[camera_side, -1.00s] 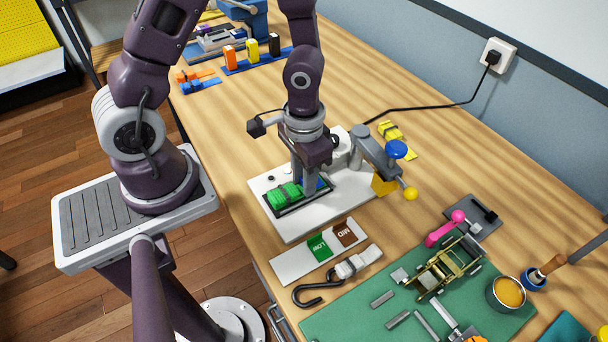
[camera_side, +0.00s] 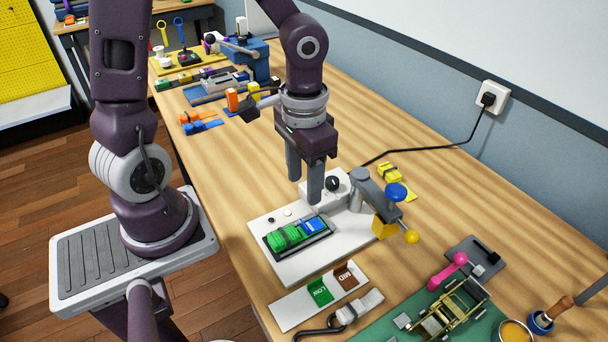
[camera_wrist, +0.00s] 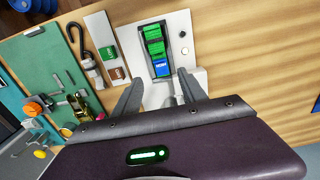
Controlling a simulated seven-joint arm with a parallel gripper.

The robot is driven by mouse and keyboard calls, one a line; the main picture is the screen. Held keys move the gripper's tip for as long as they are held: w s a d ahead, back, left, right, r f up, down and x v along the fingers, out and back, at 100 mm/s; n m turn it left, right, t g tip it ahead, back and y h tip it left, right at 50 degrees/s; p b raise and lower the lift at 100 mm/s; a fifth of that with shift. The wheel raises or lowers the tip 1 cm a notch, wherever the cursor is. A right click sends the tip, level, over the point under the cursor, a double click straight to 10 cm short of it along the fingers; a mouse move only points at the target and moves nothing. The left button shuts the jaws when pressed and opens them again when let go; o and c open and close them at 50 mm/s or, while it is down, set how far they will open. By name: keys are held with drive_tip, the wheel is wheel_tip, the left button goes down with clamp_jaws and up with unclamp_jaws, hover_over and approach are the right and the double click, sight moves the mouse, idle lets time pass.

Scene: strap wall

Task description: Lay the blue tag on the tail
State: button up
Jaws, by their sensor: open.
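The blue tag (camera_side: 313,225) lies in the black tray (camera_side: 270,247), at the end of the green strap (camera_side: 284,237). In the wrist view the blue tag (camera_wrist: 162,68) shows white lettering and sits right against the green strap (camera_wrist: 154,42). The strap's end beneath or beside the tag is not clear, so I cannot tell how much of the tail it covers. My gripper (camera_side: 305,195) is open and empty above the tray, its fingers pointing down. In the wrist view its fingertips (camera_wrist: 160,86) stand apart, on either side below the tag.
The tray sits on a white board (camera_side: 345,238) with a grey post, a blue knob (camera_side: 396,192) and a yellow ball (camera_side: 411,236) at right. A white card (camera_side: 318,302) holds green and brown tags. A buckle (camera_side: 447,308) lies on the green mat.

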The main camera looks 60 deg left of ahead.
drive_tip(key=s+a+r+t, duration=0.1)
drive_tip(key=s+r+t, duration=0.4)
drive_tip(key=s+r, duration=0.4)
wheel_tip(320, 180, up, 5)
drive_tip(key=shift+s+t, duration=0.3)
drive_tip(key=shift+s, duration=0.1)
drive_tip(key=shift+a, duration=0.15)
drive_tip(key=shift+c, duration=0.2)
